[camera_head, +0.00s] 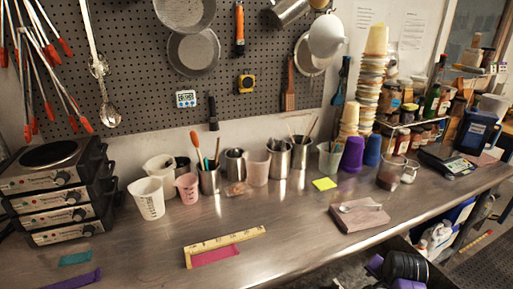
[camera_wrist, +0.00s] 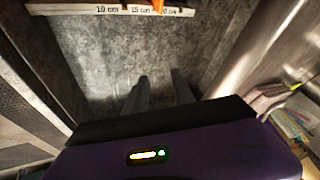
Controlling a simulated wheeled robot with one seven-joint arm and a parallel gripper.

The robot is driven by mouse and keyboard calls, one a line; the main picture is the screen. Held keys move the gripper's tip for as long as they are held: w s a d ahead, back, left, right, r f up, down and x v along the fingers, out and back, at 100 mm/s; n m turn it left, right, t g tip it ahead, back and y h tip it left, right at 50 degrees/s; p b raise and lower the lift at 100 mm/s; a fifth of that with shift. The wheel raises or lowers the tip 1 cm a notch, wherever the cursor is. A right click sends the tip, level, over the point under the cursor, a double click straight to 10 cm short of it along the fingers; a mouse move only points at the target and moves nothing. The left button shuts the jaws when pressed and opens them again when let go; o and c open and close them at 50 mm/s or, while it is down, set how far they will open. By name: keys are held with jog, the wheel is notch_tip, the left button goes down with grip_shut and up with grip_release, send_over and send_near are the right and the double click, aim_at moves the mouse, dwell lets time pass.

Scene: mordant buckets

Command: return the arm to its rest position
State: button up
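My arm, black and purple, shows in the head view at the lower right, beyond the front edge of the bench and below its top. My gripper (camera_wrist: 160,82) shows in the wrist view with two dark fingers apart and nothing between them. It points down at a grey mottled floor (camera_wrist: 105,55). The fingertips cannot be made out clearly in the head view.
A metal bench (camera_head: 130,245) bears cups and tool pots along its back. An L-shaped ruler (camera_head: 225,242) and a brown block (camera_head: 358,217) lie near its front. In the wrist view, a marked scale strip (camera_wrist: 110,9) lies ahead and a metal panel (camera_wrist: 240,45) stands right.

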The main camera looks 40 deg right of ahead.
jog(key=a+r+n+t+h, duration=0.1)
jog(key=a+r+n+t, duration=0.25)
jog(key=a, duration=0.35)
jog(key=a+r+n+t+b, duration=0.1)
jog(key=a+r+n+t, duration=0.25)
jog(key=a, duration=0.35)
jog(key=a+r+n+t+h, duration=0.1)
jog(key=a+r+n+t, duration=0.2)
jog(key=a+r+n, duration=0.3)
jog(key=s+a+r+n+y, duration=0.2)
jog(key=s+a+y, duration=0.1)
jog(key=s+a, duration=0.5)
jog(key=s+a+r+n+t+y+b, duration=0.1)
jog(key=s+a+r+n+y, duration=0.1)
jog(key=s+a, duration=0.6)
jog(key=a+y, duration=0.1)
jog(key=a, duration=0.3)
jog(key=shift+s+a+r+y, duration=0.2)
jog(key=shift+s+a+y, duration=0.05)
jog(key=shift+y, duration=0.15)
